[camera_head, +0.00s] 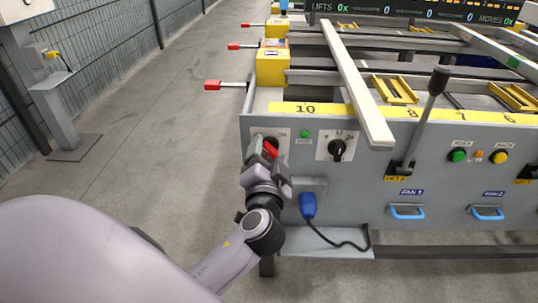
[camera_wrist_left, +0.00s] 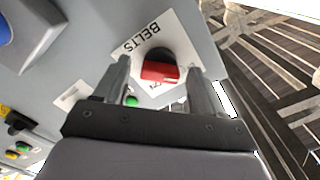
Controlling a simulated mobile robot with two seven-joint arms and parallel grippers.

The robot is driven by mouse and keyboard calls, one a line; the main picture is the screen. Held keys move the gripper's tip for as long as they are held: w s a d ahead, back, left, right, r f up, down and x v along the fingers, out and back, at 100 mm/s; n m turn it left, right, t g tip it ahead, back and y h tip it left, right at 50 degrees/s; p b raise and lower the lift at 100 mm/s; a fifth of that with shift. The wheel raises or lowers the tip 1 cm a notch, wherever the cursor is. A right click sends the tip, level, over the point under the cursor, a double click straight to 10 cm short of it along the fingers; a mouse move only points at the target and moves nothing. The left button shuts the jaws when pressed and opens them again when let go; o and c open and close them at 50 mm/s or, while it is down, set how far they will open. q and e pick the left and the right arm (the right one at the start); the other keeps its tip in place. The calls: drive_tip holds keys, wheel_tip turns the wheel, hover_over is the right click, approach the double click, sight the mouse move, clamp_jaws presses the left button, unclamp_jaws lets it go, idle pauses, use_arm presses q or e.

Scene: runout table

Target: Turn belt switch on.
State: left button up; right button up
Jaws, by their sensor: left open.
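The belt switch (camera_head: 271,147) is a red rotary handle on a black round base, on a white plate at the left end of the grey front panel. In the left wrist view the red handle (camera_wrist_left: 159,72) shows under the word BELTS. My left gripper (camera_head: 265,150) is at the switch and partly covers it in the head view. In the left wrist view its two fingers (camera_wrist_left: 158,85) stand apart, one on each side of the red handle. I cannot tell whether they touch it. My right gripper is not in view.
A green lamp (camera_head: 304,134) and a black selector knob (camera_head: 337,149) sit right of the switch. Below is a blue plug (camera_head: 308,205) with a black cable. A black-handled lever (camera_head: 437,82) rises further right. A pale bar (camera_head: 355,85) overhangs the panel. Floor to the left is clear.

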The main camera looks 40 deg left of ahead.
use_arm(q)
drive_tip(key=c, duration=1.1)
drive_tip(key=shift+o, duration=0.2)
